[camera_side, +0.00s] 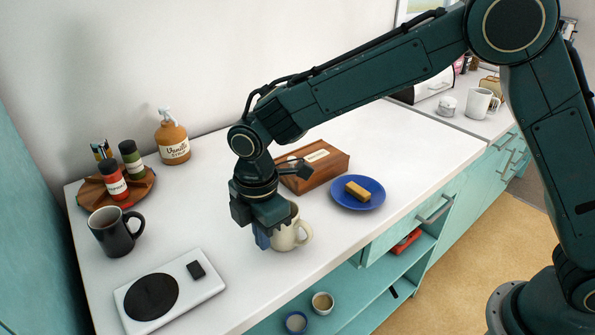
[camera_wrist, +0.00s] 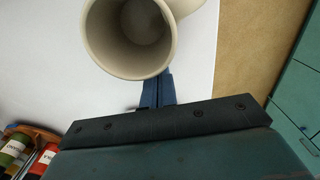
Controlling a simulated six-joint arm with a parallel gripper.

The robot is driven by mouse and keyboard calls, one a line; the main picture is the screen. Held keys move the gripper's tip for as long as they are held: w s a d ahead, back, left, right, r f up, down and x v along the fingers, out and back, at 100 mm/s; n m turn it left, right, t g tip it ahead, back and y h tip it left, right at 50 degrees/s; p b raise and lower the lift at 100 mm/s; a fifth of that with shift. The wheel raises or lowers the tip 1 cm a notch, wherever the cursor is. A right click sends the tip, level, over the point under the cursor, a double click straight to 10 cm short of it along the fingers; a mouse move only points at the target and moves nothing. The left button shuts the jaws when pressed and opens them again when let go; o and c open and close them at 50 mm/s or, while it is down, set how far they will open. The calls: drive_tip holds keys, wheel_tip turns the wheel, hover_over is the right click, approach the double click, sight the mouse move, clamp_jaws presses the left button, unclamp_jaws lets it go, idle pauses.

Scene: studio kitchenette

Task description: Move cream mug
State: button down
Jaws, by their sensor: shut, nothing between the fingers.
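The cream mug (camera_side: 287,238) stands upright on the white counter, with its handle pointing right in the side view. My gripper (camera_side: 262,241) is pointed down beside the mug and hides its left part. In the wrist view the mug (camera_wrist: 105,41) is at the top, its open mouth facing the camera and looking empty. My blue fingers (camera_wrist: 157,91) are together just below the rim in that picture, with nothing between them. Whether the fingers touch the mug's outside I cannot tell.
A dark mug (camera_side: 117,240) and a white hotplate (camera_side: 190,288) are to the left. A wooden box (camera_side: 318,172) and a blue plate (camera_side: 372,203) with a yellow-brown block are behind and right. The counter's front edge is close to the cream mug.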

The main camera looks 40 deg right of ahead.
drive_tip(key=shift+d, duration=0.45)
drive_tip(key=shift+d, duration=0.1)
drive_tip(key=d, duration=1.1)
drive_tip(key=shift+w+d, duration=0.15)
drive_tip(key=shift+w, duration=0.1)
